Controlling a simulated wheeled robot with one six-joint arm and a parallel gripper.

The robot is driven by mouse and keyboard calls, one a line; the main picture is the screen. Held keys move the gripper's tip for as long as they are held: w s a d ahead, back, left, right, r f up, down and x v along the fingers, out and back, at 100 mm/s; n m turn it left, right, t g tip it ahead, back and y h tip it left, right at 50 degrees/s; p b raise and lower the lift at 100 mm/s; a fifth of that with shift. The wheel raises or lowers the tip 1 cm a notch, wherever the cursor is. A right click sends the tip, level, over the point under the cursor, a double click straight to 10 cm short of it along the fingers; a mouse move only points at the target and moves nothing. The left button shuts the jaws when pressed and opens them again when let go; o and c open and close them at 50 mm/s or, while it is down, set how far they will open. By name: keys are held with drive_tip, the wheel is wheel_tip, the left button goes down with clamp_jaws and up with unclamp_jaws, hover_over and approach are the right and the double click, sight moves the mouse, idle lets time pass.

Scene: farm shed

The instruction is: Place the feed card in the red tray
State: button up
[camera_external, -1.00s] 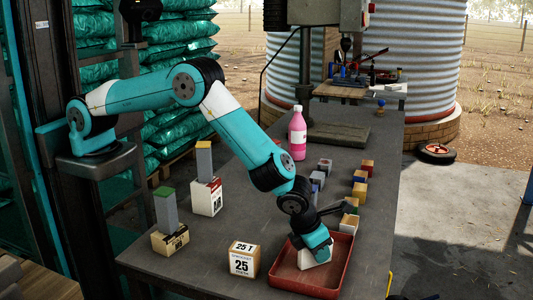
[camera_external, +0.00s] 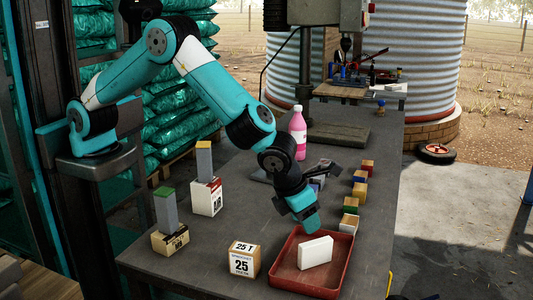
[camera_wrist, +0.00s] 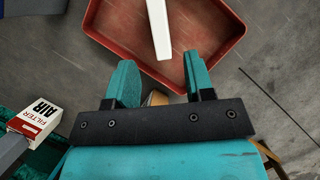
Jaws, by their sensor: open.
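A white block-shaped card (camera_external: 316,252), which I take to be the feed card, stands on its long edge inside the red tray (camera_external: 288,274). The tray lies at the front right of the table. In the wrist view the card (camera_wrist: 158,25) shows as a narrow white strip over the red tray floor (camera_wrist: 205,30). My gripper (camera_external: 310,226) is above the tray's back side, apart from the card. In the wrist view its teal fingers (camera_wrist: 157,68) are spread with nothing between them.
A box marked 25 (camera_external: 243,261) stands left of the tray. Two boxes topped with grey blocks (camera_external: 207,195) (camera_external: 169,238) stand farther left. Several small blocks (camera_external: 360,190) and a pink bottle (camera_external: 298,132) are behind. The table's right edge is close to the tray.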

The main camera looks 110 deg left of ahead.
drive_tip(key=shift+s+d+r, duration=0.1)
drive_tip(key=shift+s+r, duration=0.05)
drive_tip(key=shift+r, duration=0.3)
drive_tip(key=s+a+r+n+g, duration=0.1)
drive_tip(key=s+a+r+n, duration=0.4)
drive_tip(key=s+r+n, duration=0.35)
drive_tip(key=s+a+r+n+g, duration=0.1)
drive_tip(key=s+a+r+n, duration=0.55)
drive_tip(key=s+n, duration=0.25)
drive_tip(key=s+r+n, duration=0.2)
drive_tip(key=s+n, duration=0.6)
drive_tip(key=s, duration=0.3)
drive_tip(key=s+a+r+n+g+y, duration=0.1)
drive_tip(key=s+r+n, duration=0.1)
drive_tip(key=s+n, duration=0.6)
drive_tip(key=s, duration=0.3)
drive_tip(key=shift+a+n, duration=0.3)
drive_tip(key=shift+n, duration=0.05)
drive_tip(key=shift+r, duration=0.15)
